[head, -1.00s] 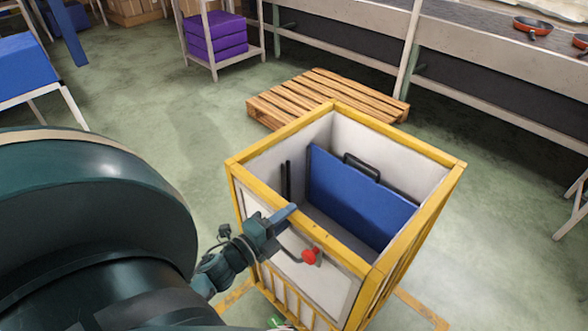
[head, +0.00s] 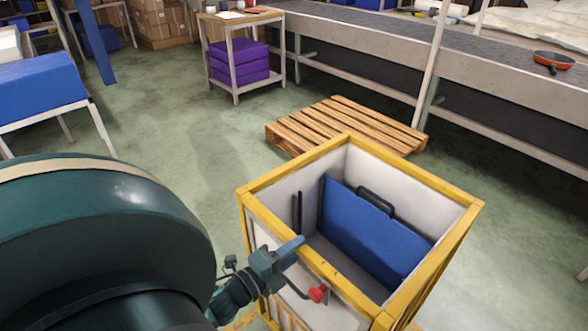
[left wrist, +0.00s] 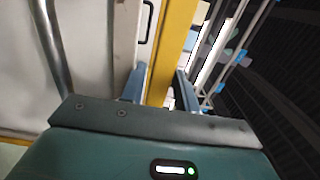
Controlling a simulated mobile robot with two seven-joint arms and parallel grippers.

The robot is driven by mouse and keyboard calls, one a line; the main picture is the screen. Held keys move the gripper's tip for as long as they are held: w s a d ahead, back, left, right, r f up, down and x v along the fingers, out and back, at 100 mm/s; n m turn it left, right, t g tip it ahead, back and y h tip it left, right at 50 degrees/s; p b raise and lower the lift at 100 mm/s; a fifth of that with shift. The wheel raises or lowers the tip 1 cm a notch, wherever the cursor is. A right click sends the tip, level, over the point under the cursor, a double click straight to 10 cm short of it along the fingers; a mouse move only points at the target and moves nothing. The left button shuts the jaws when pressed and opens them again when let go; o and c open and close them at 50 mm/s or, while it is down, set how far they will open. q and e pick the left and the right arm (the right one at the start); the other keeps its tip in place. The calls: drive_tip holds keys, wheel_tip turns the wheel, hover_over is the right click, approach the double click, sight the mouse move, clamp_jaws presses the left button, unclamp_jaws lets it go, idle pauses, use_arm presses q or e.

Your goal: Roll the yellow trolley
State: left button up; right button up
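The yellow trolley (head: 268,178) is a yellow-framed, open-topped box with pale panels, standing upright on the floor right of centre in the head view. A blue panel with a black handle (head: 368,228) leans inside it. My left gripper (head: 289,247) is at the trolley's near-left top rim. In the left wrist view its two fingers (left wrist: 160,88) lie on either side of the yellow rim bar (left wrist: 170,45) and appear shut on it. The trolley's lower part and wheels are cut off or hidden. My right gripper is not in view.
A wooden pallet (head: 345,125) lies just behind the trolley. A conveyor (head: 480,85) runs along the back right. A small table (head: 203,27) with purple stacks stands behind, and a blue-topped table (head: 40,95) at left. Green floor is open between them (head: 190,140).

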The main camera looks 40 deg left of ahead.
use_arm(q)
drive_tip(key=s+a+b, duration=0.1)
drive_tip(key=s+b, duration=0.1)
drive_tip(key=s, duration=1.1)
idle(0.4)
